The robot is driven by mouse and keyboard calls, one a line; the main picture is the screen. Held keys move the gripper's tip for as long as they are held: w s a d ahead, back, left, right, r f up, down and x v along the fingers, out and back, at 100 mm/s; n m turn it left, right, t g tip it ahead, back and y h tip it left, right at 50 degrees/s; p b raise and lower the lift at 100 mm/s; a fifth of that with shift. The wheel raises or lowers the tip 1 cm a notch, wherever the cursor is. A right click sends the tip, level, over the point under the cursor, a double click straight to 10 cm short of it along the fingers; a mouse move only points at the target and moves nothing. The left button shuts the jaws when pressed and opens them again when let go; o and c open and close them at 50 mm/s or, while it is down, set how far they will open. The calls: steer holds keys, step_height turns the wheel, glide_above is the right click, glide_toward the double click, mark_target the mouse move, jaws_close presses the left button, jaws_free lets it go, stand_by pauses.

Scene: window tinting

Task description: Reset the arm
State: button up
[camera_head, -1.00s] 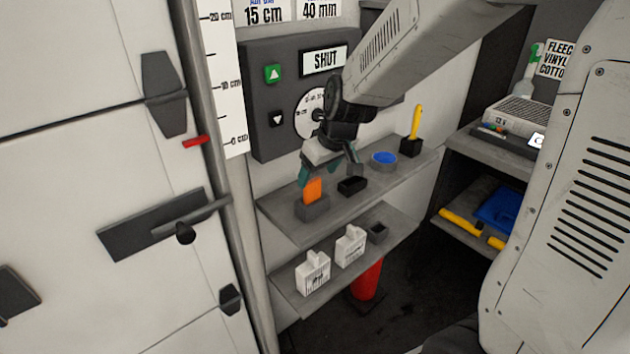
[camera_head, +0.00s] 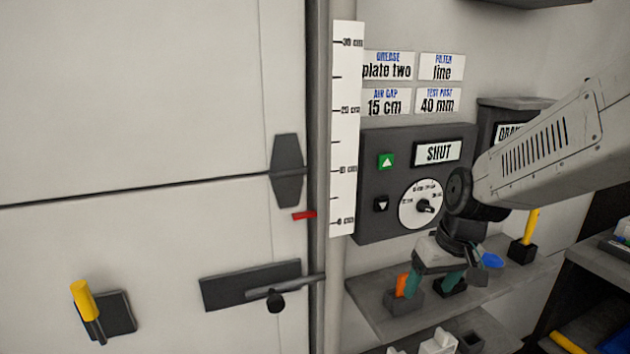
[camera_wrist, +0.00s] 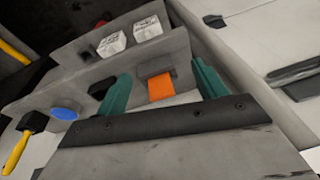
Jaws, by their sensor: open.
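My gripper (camera_head: 428,288) is open over the upper shelf, its teal fingers pointing down. In the wrist view my gripper (camera_wrist: 160,90) shows its two fingers spread, with an orange block (camera_wrist: 161,88) seen between them. The orange block (camera_head: 403,285) stands in a dark holder (camera_head: 402,303) on the upper shelf, close to the gripper's left finger. I cannot tell whether the finger touches it. My arm reaches in from the right.
The shelf (camera_head: 365,295) also bears a blue round item (camera_head: 492,261) and a yellow-handled tool (camera_head: 531,232). White containers (camera_head: 438,343) sit below. A control panel reading SHUT (camera_head: 438,152) is behind my arm. A door with a dark handle (camera_head: 250,284) is at left.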

steer(key=s+d+r+m, duration=0.1)
steer(key=s+r, duration=0.3)
steer(key=s, duration=0.6)
steer(key=s+d+r+m+h, duration=0.1)
steer(key=s+r, duration=0.4)
steer(key=s, duration=0.6)
steer(key=shift+s+d+g, duration=0.15)
steer(key=shift+g, duration=0.15)
